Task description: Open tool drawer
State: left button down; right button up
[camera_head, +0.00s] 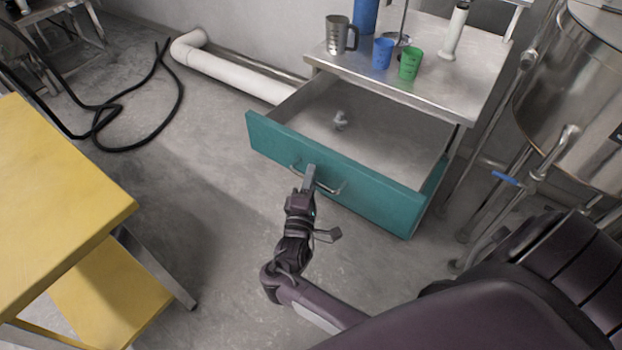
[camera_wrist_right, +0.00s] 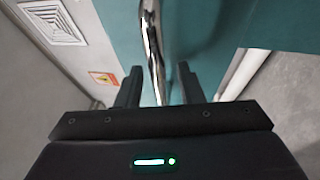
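The teal-fronted tool drawer (camera_head: 375,188) is pulled well out from under the metal table, and its grey inside shows. Its metal bar handle (camera_head: 335,188) is on the front; in the right wrist view the shiny handle (camera_wrist_right: 153,45) runs between the fingers. My right gripper (camera_head: 310,178) is at the handle. In the right wrist view the fingers of the gripper (camera_wrist_right: 158,85) are apart, one on each side of the bar, with gaps visible. My left gripper is not in view.
A small grey item (camera_head: 340,120) lies in the drawer. On the metal table (camera_head: 455,85) stand a steel mug (camera_head: 336,36), a blue cup (camera_head: 382,54) and a green cup (camera_head: 410,64). A yellow table (camera_head: 60,190) is at left, a steel tank (camera_head: 575,100) at right. Floor before the drawer is clear.

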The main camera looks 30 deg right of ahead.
jog(key=v, duration=0.8)
jog(key=shift+d, duration=0.1)
dwell(0.4)
